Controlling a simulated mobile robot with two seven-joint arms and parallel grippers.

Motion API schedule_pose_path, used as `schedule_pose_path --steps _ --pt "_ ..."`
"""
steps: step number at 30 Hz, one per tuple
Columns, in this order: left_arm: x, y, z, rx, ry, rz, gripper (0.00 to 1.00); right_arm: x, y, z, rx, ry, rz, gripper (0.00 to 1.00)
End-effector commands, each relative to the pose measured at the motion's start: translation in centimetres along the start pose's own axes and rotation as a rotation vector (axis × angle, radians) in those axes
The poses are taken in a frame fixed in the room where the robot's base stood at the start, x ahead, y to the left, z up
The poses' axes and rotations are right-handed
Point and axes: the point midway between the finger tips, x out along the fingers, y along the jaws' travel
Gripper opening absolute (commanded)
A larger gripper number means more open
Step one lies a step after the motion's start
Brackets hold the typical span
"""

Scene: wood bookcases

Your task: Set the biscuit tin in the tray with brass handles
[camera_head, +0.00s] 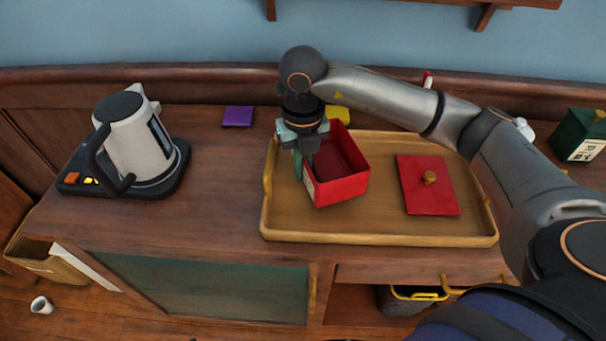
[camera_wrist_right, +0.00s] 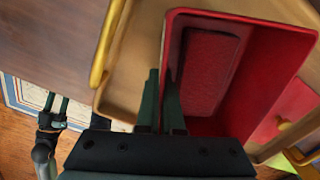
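The biscuit tin (camera_head: 343,188) is an open red box inside the wooden tray with brass handles (camera_head: 380,240), on its left half. I cannot tell whether its base fully rests on the tray floor. Its red lid (camera_head: 415,198) with a brass knob lies flat in the tray's right half. My right gripper (camera_head: 303,165) is at the tin's left wall. In the right wrist view, its fingers (camera_wrist_right: 160,105) close around that wall, one outside and one inside the tin (camera_wrist_right: 245,80). My left gripper (camera_wrist_right: 56,108) shows at the left there, its fingers apart and empty.
A white kettle (camera_head: 137,142) on a dark base stands at the left. A purple block (camera_head: 238,116) and a yellow block (camera_head: 338,114) lie behind the tray. A green box (camera_head: 580,138) stands at the far right. The cabinet top between kettle and tray is clear.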

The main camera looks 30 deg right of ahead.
Motion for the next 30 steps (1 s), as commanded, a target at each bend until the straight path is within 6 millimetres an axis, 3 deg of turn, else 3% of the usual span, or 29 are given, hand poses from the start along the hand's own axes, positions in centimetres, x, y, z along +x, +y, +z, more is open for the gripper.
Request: schedule_pose_path --steps 4,15,24,30 --pt "-0.1 0.0 -0.1 0.001 0.0 0.0 0.5 2.1 0.0 -0.2 -0.001 0.003 -0.001 0.0" --pt "0.3 -0.1 0.3 0.001 -0.002 -0.001 0.5 2.6 0.0 -0.1 -0.001 0.001 0.0 0.0" --pt "0.2 -0.1 0.2 0.001 -0.004 -0.001 0.5 2.6 0.0 -0.2 -0.001 0.003 -0.001 0.34" --pt "0.2 -0.1 0.2 0.001 -0.003 0.0 0.5 2.5 0.0 -0.2 -0.001 0.002 -0.001 0.34"
